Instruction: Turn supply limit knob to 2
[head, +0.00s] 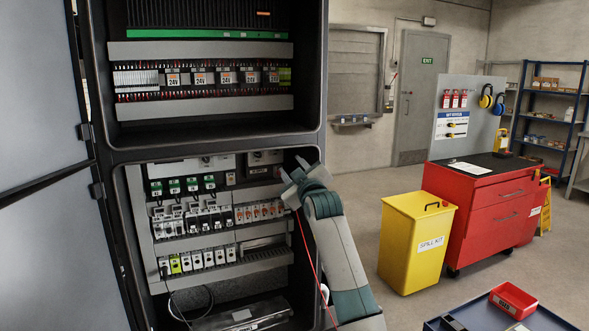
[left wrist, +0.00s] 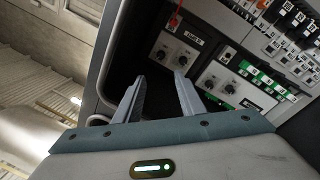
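The lower cabinet bay holds two pale knob panels along its top. In the left wrist view, one panel (left wrist: 178,50) with two round knobs and a dark label lies just beyond my fingertips. The other panel (left wrist: 237,86), also with knobs, lies to its right. The labels are too small to read, so I cannot tell which knob is the supply limit or its setting. My left gripper (head: 293,167) is at the bay's upper right edge; in the left wrist view (left wrist: 159,82) its fingers are apart with nothing between them. My right gripper is out of view.
Rows of breakers (head: 205,222) and relays fill the lower bay. A thin red cable (head: 307,245) hangs beside my left arm. The open cabinet door (head: 55,220) stands at left. A yellow spill bin (head: 415,245) and red tool chest (head: 490,210) stand at right.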

